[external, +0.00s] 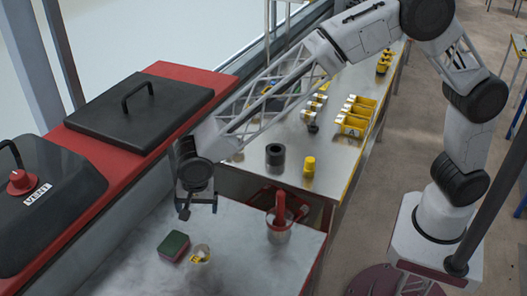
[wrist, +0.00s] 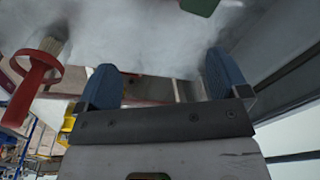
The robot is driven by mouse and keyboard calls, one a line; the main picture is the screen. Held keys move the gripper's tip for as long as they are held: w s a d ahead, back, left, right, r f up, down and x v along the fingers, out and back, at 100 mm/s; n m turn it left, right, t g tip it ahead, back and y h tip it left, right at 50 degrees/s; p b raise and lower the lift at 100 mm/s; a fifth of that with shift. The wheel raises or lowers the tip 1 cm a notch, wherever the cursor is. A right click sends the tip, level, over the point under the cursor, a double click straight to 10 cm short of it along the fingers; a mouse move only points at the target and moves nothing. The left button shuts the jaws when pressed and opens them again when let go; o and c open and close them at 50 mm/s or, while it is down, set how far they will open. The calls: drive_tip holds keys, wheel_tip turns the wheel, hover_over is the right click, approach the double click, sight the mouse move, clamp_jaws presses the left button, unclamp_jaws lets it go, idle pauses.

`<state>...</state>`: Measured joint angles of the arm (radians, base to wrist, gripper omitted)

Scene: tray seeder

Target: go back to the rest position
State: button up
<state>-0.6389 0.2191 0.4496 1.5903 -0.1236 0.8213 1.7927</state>
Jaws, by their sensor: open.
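My gripper (external: 198,205) hangs over the near grey worktop, close to the red and black machine. In the wrist view my gripper (wrist: 160,82) shows two blue fingertips spread wide apart with nothing between them. My white arm reaches from its base at the right across the metal bench to this spot. The task names no object.
A black cylinder (external: 275,155), yellow pot (external: 309,166) and yellow bins (external: 355,117) stand on the bench.

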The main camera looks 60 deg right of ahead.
drive_tip(key=s+d+r+n, duration=0.3)
drive_tip(key=s+d+r, duration=0.3)
drive_tip(key=d, duration=0.5)
drive_tip(key=s+d+r+n+t, duration=0.15)
drive_tip(key=s+d+r, duration=0.4)
drive_tip(key=d, duration=0.55)
drive_tip(key=s+d+r+n+g, duration=0.1)
drive_tip(key=s+d+r+n, duration=0.2)
drive_tip(key=s+d+r, duration=0.6)
drive_tip(key=s+d+f+n, duration=0.2)
drive_tip(key=s+d+n, duration=0.2)
drive_tip(key=s+d, duration=1.4)
drive_tip(key=shift+s+d+t, duration=0.3)
drive_tip(key=shift+s+t, duration=0.15)
